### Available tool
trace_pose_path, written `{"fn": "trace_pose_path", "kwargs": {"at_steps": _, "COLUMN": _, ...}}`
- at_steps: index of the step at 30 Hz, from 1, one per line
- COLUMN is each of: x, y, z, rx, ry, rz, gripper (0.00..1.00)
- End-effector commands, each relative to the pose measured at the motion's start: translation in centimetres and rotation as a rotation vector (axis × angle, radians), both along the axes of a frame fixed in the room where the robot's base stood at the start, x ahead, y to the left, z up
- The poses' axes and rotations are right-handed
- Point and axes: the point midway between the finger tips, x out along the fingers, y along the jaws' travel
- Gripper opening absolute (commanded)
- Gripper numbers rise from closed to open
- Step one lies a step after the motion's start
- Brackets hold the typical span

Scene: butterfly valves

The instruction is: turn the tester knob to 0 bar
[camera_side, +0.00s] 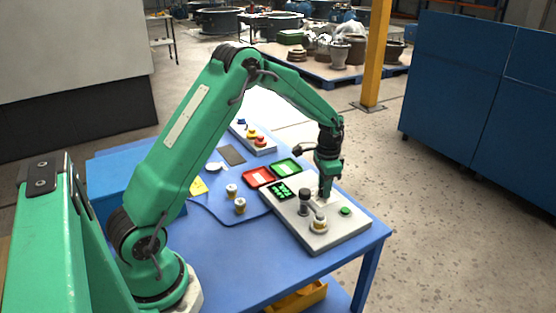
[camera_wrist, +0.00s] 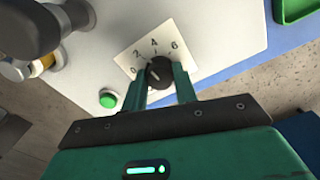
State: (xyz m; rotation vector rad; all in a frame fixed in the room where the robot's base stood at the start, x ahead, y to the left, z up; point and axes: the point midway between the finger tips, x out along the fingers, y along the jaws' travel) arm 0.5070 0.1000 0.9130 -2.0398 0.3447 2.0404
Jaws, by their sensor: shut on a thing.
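The tester (camera_side: 345,232) is a light grey box on the blue table. Its black round knob (camera_wrist: 159,72) sits on a white dial plate (camera_wrist: 122,60) marked 0, 2, 4 and 6. My gripper (camera_wrist: 160,80) is shut on the knob, with a green finger on either side. A pale mark shows on the left part of the knob's top, towards the 0 and 2 side; its exact reading is unclear. In the side view my gripper (camera_side: 325,193) points straight down at the tester and hides most of the knob.
The tester also carries a green button (camera_side: 345,211), a dark upright post (camera_side: 304,203), a valve fitting (camera_side: 319,223) and a dark display (camera_side: 285,190) with green text too small to read. Red (camera_side: 258,177) and green (camera_side: 286,167) trays lie behind. Small brass fittings (camera_side: 240,206) stand left.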

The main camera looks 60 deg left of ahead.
Motion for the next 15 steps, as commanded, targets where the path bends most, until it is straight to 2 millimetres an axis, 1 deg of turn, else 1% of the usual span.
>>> {"fn": "trace_pose_path", "kwargs": {"at_steps": 15, "x": 0.01, "y": -0.08, "z": 0.14, "rx": 0.000, "ry": -0.001, "rz": 0.491, "gripper": 0.06}}
